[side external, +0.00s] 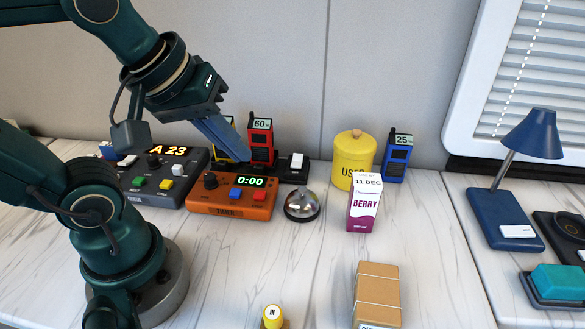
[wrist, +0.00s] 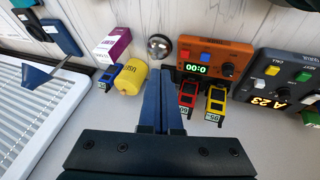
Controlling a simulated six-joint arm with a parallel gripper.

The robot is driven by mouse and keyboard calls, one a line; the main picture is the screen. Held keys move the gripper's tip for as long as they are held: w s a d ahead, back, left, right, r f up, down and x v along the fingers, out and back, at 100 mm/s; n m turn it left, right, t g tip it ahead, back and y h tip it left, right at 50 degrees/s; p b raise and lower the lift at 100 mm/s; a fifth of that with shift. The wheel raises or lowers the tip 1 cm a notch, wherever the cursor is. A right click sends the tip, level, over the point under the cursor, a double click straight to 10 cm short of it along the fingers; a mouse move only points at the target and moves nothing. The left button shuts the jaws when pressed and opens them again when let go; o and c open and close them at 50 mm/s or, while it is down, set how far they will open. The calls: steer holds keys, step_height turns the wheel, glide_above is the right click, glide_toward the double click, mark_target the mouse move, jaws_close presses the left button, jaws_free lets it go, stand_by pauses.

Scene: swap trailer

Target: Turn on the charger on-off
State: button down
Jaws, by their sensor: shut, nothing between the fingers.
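A red radio (side external: 261,141) reading 60 and a yellow radio (side external: 226,150) stand at the charger, the yellow one partly hidden by my gripper. Both radios, red (wrist: 186,97) and yellow (wrist: 214,104), also show in the wrist view. My gripper (side external: 236,153) is shut and empty, pointing down beside the red radio, left of the switch. In the wrist view its fingers (wrist: 165,75) fill the middle, and I cannot make out the switch.
The orange timer (side external: 232,201) reading 0:00 and a dark A 23 console (side external: 173,186) sit in front and left. A silver bell (side external: 302,206), yellow canister (side external: 352,160), blue radio (side external: 397,157) and berry carton (side external: 364,205) stand to the right.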

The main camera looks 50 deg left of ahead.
steer(key=w+a+r+n, duration=0.25)
steer(key=w+n, duration=0.25)
steer(key=n, duration=0.3)
steer(key=n+g+y, duration=0.2)
steer(key=n+g, duration=0.1)
steer(key=n, duration=0.8)
glide_above(298, 155)
steer(key=s+d, duration=0.4)
steer(key=shift+d+f, duration=0.1)
steer(key=shift+f, duration=1.7)
steer(key=x, duration=1.2)
steer(key=shift+s+a+f, duration=0.1)
steer(key=shift+a+f, duration=0.15)
steer(key=shift+f, duration=0.15)
steer(key=shift+w+a+f, duration=0.1)
steer(key=shift+w+f, duration=0.1)
steer(key=shift+f, duration=0.35)
